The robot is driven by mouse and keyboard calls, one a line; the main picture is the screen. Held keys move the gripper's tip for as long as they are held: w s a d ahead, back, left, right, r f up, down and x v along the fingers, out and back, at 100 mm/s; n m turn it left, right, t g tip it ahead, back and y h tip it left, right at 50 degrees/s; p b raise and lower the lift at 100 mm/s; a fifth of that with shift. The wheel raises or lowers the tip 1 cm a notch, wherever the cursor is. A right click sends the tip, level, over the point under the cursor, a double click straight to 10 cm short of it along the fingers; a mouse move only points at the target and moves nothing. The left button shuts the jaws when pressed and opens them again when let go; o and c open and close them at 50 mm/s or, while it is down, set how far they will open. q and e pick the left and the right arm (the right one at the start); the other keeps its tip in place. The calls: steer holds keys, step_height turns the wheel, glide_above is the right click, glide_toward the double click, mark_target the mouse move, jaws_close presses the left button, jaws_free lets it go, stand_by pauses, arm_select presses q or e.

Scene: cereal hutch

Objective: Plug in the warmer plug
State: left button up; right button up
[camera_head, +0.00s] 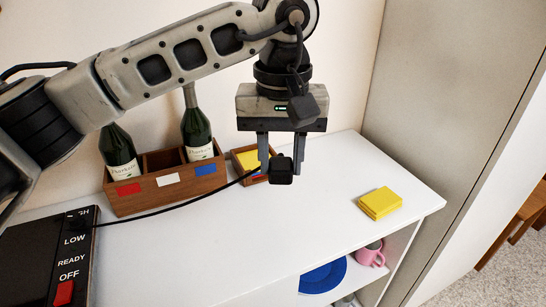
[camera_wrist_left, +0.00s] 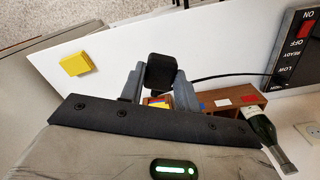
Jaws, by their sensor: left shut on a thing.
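The black warmer plug (camera_head: 282,169) is between the fingers of my left gripper (camera_head: 281,160), which is shut on it and holds it above the white counter. In the left wrist view the plug (camera_wrist_left: 161,71) sits between the two grey fingertips (camera_wrist_left: 160,84). A black cord runs from the plug to the black warmer (camera_head: 45,262) at the lower left. The warmer has HIGH, LOW, READY and OFF labels and a red switch. A pale wall plate (camera_wrist_left: 307,131), perhaps the socket, shows at the right of the left wrist view. My right gripper is not in view.
A wooden crate (camera_head: 158,201) with two wine bottles stands against the back wall. A small wooden box (camera_head: 243,152) with yellow pieces is behind the gripper. Yellow squares (camera_head: 380,202) lie on the white counter (camera_head: 310,225). A pink mug (camera_head: 370,254) and blue plate (camera_head: 323,276) are on the shelf below.

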arm_select(q)
steer(key=s+a+f, duration=0.2)
steer(key=a+f, duration=0.5)
steer(key=a, duration=0.2)
steer(key=s+a+f, duration=0.2)
steer(key=a+f, duration=0.4)
steer(key=a, duration=0.4)
steer(key=shift+s+f, duration=0.35)
steer(key=shift+f, duration=0.05)
steer(key=shift+d+r, duration=0.1)
steer(key=shift+d, duration=0.05)
steer(key=d+r+m, duration=0.8)
steer(key=d+r, duration=0.1)
steer(key=d, duration=0.3)
steer(key=shift+s+d, duration=0.4)
steer(key=shift+s, duration=0.05)
steer(key=w+d+f+m, duration=0.3)
steer(key=d+f+m, duration=0.1)
steer(key=shift+w+f+m, duration=0.3)
steer(key=shift+w, duration=0.05)
